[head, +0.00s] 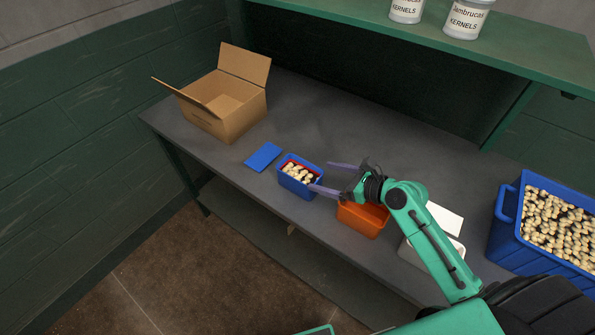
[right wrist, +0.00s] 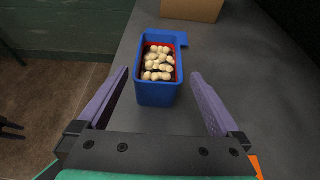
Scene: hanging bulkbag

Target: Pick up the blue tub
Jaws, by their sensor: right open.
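The blue tub (head: 296,187) stands upright on the grey table, filled with pale kernels in what looks like a red liner. In the right wrist view the tub (right wrist: 157,92) sits ahead of and between my fingers. A blue lid (head: 263,157) lies flat on the table to its left. My right gripper (head: 326,177) is open and empty, its two fingers pointing at the tub from the right. In the right wrist view the fingers of the gripper (right wrist: 158,88) are wide apart, with a gap on each side of the tub.
An open cardboard box (head: 225,108) stands at the table's left end. An orange tub (head: 362,218) and a white container (head: 437,250) are under my right arm. A large blue crate of kernels (head: 510,225) is at the right. A green shelf (head: 420,35) overhangs the back.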

